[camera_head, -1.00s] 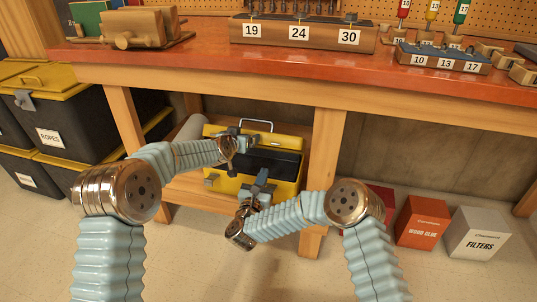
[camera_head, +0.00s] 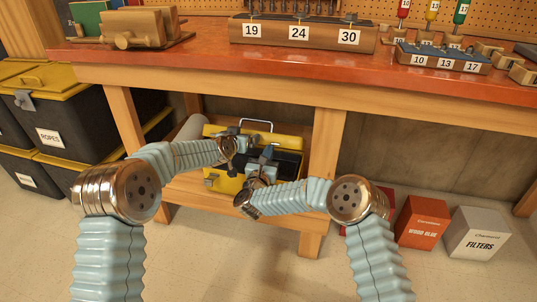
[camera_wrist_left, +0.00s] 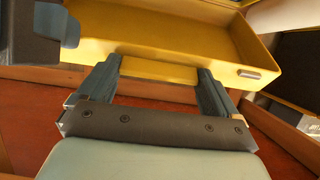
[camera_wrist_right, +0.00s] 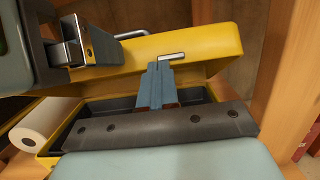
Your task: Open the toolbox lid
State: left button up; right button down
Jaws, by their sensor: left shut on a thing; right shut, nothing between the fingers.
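The yellow toolbox (camera_head: 225,187) stands on the low shelf under the bench. Its lid (camera_head: 287,140) is raised at the back, with a metal handle on it, and the dark inside shows. My left gripper (camera_head: 246,143) is at the lid's left part. In the left wrist view the fingers (camera_wrist_left: 158,70) are shut on a yellow edge of the lid (camera_wrist_left: 190,30). My right gripper (camera_head: 267,154) is shut and empty over the opening. In the right wrist view its joined fingertips (camera_wrist_right: 160,68) are close to the lid's latch plate (camera_wrist_right: 172,56); contact is unclear.
The bench top (camera_head: 190,62) hangs above, and a wooden leg (camera_head: 322,165) stands right of the toolbox. A white roll (camera_wrist_right: 38,125) lies left of it. Black bins (camera_head: 75,120) are at the left; a red box (camera_head: 421,222) and grey box (camera_head: 478,233) sit at the right.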

jog(key=shift+w+d+r, duration=0.25)
jog(key=shift+w+r, duration=0.25)
jog(key=shift+r, duration=0.45)
pick_arm(q)
jog(key=o, duration=1.1)
jog(key=shift+s, duration=0.1)
jog(key=shift+o, duration=0.2)
